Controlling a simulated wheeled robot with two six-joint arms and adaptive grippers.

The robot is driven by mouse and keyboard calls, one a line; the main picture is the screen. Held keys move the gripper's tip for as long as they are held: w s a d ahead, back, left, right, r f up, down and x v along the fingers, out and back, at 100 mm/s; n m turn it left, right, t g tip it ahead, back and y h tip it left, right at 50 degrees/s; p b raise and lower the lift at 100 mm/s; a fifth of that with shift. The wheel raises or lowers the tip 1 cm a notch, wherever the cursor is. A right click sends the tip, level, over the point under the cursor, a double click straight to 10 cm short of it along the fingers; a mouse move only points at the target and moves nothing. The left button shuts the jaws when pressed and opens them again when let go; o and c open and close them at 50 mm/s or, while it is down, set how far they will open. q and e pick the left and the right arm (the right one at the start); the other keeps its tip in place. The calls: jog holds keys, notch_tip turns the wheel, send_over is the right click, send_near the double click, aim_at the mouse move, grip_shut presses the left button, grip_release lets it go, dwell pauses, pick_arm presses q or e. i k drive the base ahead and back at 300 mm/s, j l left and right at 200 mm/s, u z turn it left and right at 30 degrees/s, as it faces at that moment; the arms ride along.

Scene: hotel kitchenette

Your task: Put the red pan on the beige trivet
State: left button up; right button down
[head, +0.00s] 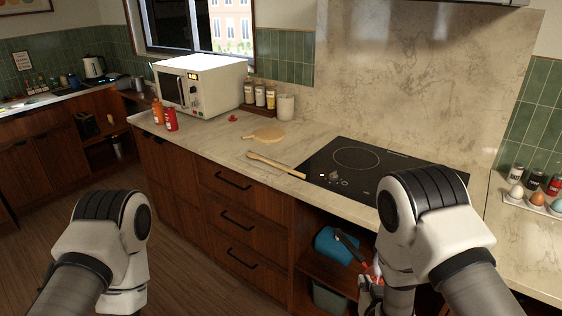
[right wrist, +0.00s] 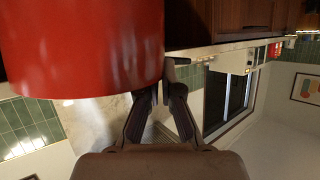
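The red pan fills the upper left of the right wrist view (right wrist: 80,45), large and close. In the head view, a red part of it (head: 367,265) shows by my right gripper (head: 373,284), with a dark handle reaching up and left; my arm hides most of the rest. In the right wrist view, the fingers of my right gripper (right wrist: 164,92) are close together around the dark handle beside the pan's wall. A flat round beige piece, which looks like the trivet (head: 268,134), lies on the counter left of the hob. My left gripper is out of view; only my left arm shows.
A wooden spoon (head: 277,166) lies between the beige piece and the black hob (head: 352,162). A blue pot (head: 333,246) sits on the open shelf under the counter. A white microwave (head: 203,86) and red and orange bottles (head: 170,119) stand at the left.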

aim_at(264, 135)
jog(key=i+j, duration=0.15)
jog(key=j, duration=0.25)
jog(key=i+j+z, duration=0.1)
jog(key=j, duration=0.3)
jog(key=i+j+z, duration=0.1)
jog(key=i+j, duration=0.15)
jog(key=j, duration=0.15)
jog(key=i+j, duration=0.15)
jog(key=j, duration=0.25)
jog(key=i+j+z, duration=0.1)
jog(key=j, duration=0.35)
jog(key=i+j, duration=0.15)
jog(key=j, duration=0.25)
jog(key=i+j+z, duration=0.15)
jog(key=j, duration=0.3)
jog(key=i+j, duration=0.1)
jog(key=j, duration=0.3)
